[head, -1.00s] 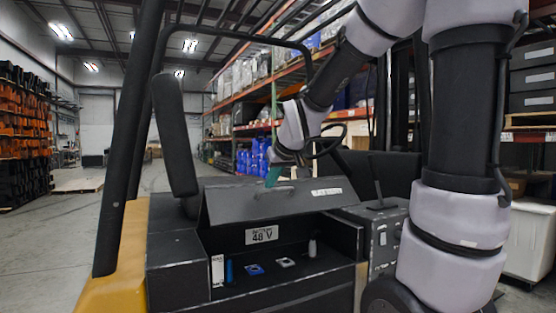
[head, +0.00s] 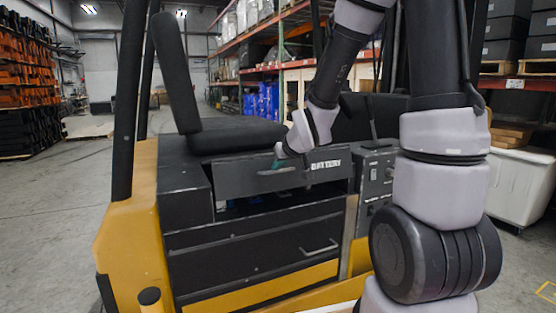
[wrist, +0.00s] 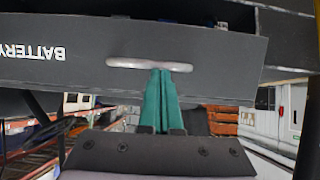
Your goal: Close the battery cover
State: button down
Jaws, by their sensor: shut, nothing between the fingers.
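The battery cover (head: 235,179) is a dark panel lettered BATTERY on the yellow and black truck, below the seat. It hangs down over the front of the battery compartment (head: 222,206), with a dark gap below its lower edge where a bit of blue shows. In the wrist view the cover (wrist: 225,60) appears upside down, with a pale bar handle (wrist: 130,63). My gripper (head: 278,164) is at the cover's outer face. Its teal fingers are together and empty, with the tips (wrist: 162,72) at the handle; I cannot tell whether they touch it.
The black seat (head: 240,136) is just above the cover. A dark front panel with a bar handle (head: 320,248) lies below the compartment. A control panel (head: 374,180) with a lever stands to the right. Open floor (head: 50,210) lies to the left.

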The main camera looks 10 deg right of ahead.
dwell(0.6)
notch_tip(320, 180, up, 9)
jog(key=s+d+r+m+g, duration=0.1)
jog(key=s+d+r+m, duration=0.1)
jog(key=s, duration=0.5)
jog(key=s+d+r+m+g, duration=0.1)
jog(key=s+d+r+m, duration=0.1)
jog(key=s, duration=0.5)
jog(key=s+d+r+m+g, duration=0.1)
jog(key=s+d+r+m, duration=0.1)
jog(key=s, duration=0.6)
jog(key=shift+d+r+m, duration=0.2)
jog(key=shift+r+m, duration=0.1)
jog(key=shift+s, duration=0.1)
